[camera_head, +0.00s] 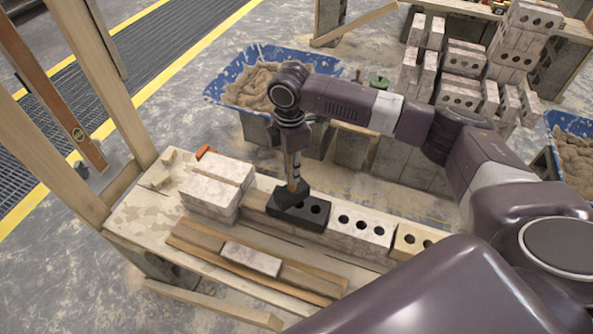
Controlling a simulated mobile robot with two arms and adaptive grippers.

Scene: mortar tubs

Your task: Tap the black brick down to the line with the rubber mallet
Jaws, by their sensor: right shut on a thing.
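The black brick (312,216) lies in the row on the wooden bench, left of a pale brick with holes (360,229). My right gripper (293,151) points down above its left end and is shut on the wooden handle of the rubber mallet (290,193). The mallet's black head is at the brick's left end. I cannot tell whether it touches the brick or hangs just above it. The head hides part of the brick's top. I cannot make out the line. My left gripper is not in view.
Stacked pale bricks (216,189) stand left of the row. A loose brick (251,259) lies between wooden strips in front. A blue tub of mortar (232,87) stands behind. A large brick stack (461,87) is at back right. Wooden posts (107,83) rise at left.

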